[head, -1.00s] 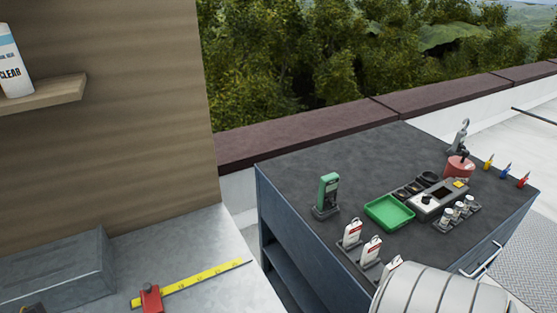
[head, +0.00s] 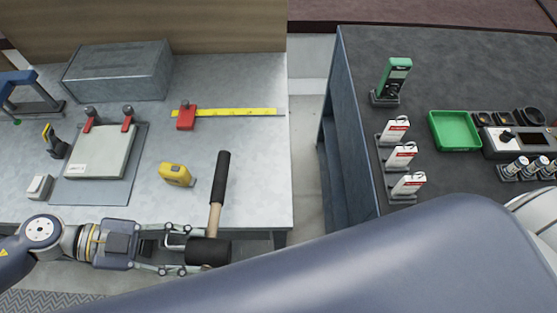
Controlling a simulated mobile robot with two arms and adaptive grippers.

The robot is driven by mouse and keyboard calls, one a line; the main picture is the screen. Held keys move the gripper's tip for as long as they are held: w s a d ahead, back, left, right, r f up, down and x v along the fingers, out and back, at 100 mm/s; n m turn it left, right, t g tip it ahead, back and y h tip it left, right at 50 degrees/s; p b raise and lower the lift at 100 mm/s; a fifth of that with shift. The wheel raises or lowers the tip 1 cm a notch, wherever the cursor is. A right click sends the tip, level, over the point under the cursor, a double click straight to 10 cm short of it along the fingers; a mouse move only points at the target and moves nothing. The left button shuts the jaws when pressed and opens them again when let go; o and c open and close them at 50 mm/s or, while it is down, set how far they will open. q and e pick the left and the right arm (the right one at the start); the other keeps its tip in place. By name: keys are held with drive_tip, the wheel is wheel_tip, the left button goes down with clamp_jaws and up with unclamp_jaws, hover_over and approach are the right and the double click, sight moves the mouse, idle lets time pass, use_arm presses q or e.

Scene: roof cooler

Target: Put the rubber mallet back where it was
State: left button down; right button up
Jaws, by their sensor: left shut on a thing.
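The rubber mallet (head: 217,190) has a black grip, a pale wooden shaft and a black head. My left gripper (head: 185,250) comes in from the left and is shut on the mallet at its black head. The mallet's handle points away over the front part of the grey metal workbench (head: 255,160); I cannot tell whether it touches the bench. My right gripper is not in view; a large grey arm link of mine covers the lower right.
On the bench are a yellow tape measure (head: 176,174), a yellow rule (head: 240,112) with a red clamp (head: 186,117), a clamped pale plate (head: 100,152) and a grey metal box (head: 118,70). A gap separates it from the dark cabinet (head: 430,60) with its green tray (head: 455,131).

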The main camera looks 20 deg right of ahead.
use_arm(q)
drive_tip(key=shift+s+d+f+n+t+h, duration=0.1)
drive_tip(key=shift+s+d+n+t+h, duration=0.1)
drive_tip(key=shift+s+n+t+h, duration=0.1)
drive_tip(key=shift+w+d, duration=0.25)
drive_tip(key=shift+d, duration=0.05)
drive_tip(key=p, duration=0.4)
hover_over(241, 203)
drive_tip(key=shift+f, duration=0.8)
wheel_tip(241, 203, down, 3)
drive_tip(key=shift+r, duration=0.1)
drive_tip(key=shift+f, duration=0.35)
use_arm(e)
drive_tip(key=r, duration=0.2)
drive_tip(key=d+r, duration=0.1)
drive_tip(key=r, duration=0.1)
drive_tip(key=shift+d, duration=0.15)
use_arm(q)
drive_tip(key=shift+f, duration=0.1)
drive_tip(key=c, duration=0.9)
unclamp_jaws()
drive_tip(key=shift+f, duration=0.1)
drive_tip(key=shift+o, duration=0.2)
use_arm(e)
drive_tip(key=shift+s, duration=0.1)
